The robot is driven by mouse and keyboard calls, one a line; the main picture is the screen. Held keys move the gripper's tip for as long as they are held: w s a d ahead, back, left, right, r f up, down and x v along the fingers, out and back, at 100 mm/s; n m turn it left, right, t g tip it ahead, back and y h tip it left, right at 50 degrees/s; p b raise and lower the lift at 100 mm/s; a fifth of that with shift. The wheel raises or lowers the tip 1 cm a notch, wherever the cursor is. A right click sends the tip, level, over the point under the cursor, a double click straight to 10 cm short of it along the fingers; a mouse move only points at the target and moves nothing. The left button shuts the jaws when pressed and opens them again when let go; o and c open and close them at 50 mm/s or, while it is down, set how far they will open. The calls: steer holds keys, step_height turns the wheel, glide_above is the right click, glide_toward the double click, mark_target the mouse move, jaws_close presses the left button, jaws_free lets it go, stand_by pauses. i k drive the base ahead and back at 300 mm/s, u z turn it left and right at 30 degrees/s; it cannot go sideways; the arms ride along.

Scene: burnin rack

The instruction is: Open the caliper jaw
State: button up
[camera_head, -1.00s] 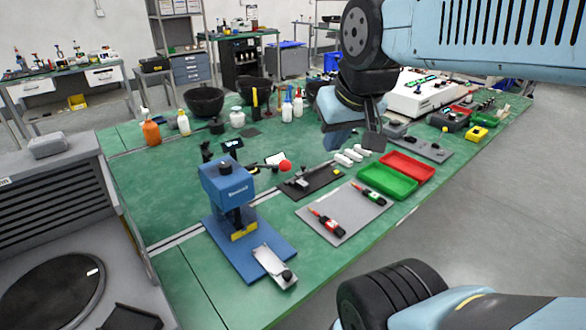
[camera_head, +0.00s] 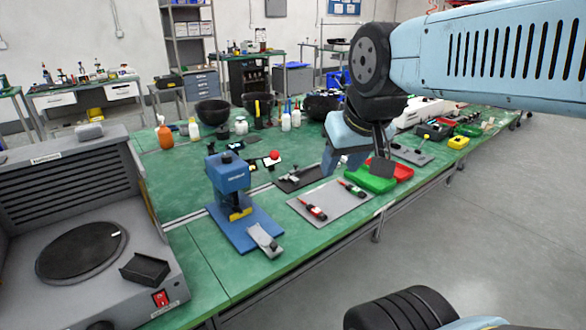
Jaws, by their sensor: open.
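A small silver tool on a black mat (camera_head: 310,178) near the middle of the bench looks like the caliper (camera_head: 291,178). It is too small for me to tell how its jaw stands. My gripper (camera_head: 356,163) hangs in the air to the right of the mat, in front of the green tray in the picture. Its fingers are apart and nothing shows between them. It looks clear of the caliper.
A blue press (camera_head: 228,174) stands left of the mat. Open floor (camera_head: 480,220) lies at right.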

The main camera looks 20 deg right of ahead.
mark_target(292, 172)
steer(key=z, duration=0.4)
steer(key=i, duration=0.95)
steer(key=z, duration=0.1)
